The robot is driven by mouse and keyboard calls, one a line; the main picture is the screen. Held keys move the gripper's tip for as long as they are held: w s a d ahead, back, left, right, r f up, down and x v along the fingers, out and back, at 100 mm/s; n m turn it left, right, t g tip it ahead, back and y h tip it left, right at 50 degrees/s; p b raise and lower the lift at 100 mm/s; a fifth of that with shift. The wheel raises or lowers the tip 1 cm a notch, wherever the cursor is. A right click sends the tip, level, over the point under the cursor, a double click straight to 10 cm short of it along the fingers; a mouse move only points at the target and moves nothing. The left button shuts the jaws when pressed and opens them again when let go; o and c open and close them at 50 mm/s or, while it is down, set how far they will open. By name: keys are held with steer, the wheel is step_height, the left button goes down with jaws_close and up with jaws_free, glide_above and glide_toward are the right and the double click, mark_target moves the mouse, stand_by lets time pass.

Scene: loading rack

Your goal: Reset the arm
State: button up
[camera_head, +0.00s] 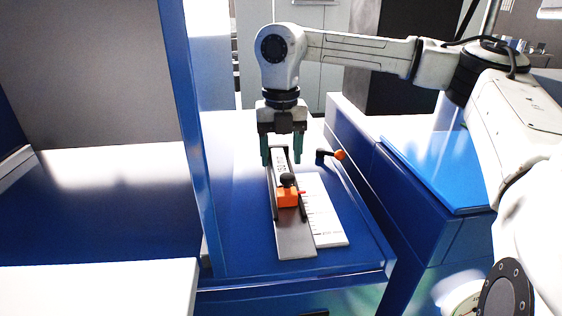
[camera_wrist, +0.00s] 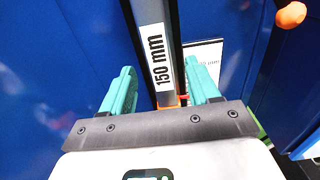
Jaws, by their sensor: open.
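My gripper (camera_head: 283,150) points down over the far end of a grey metal rail (camera_head: 294,241) on the blue rack surface. Its two teal fingers are open, one on each side of the rail, with nothing held between them. In the wrist view my gripper (camera_wrist: 163,92) also stands apart around the rail (camera_wrist: 150,12), beside a white label (camera_wrist: 159,60) reading "150 mm". An orange block with a black knob (camera_head: 288,195) sits on the rail, nearer the camera than the fingers. I cannot tell whether the fingers touch the rail.
A white scale plate (camera_head: 326,217) lies right of the rail. An orange-tipped lever (camera_head: 338,155) stands behind it on the right. A blue post (camera_head: 187,120) rises on the left, and a blue cabinet (camera_head: 430,170) stands on the right. A white surface (camera_head: 100,290) is at front left.

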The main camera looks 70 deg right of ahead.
step_height(320, 180, up, 8)
steer(key=shift+r, duration=0.15)
stand_by(0.4)
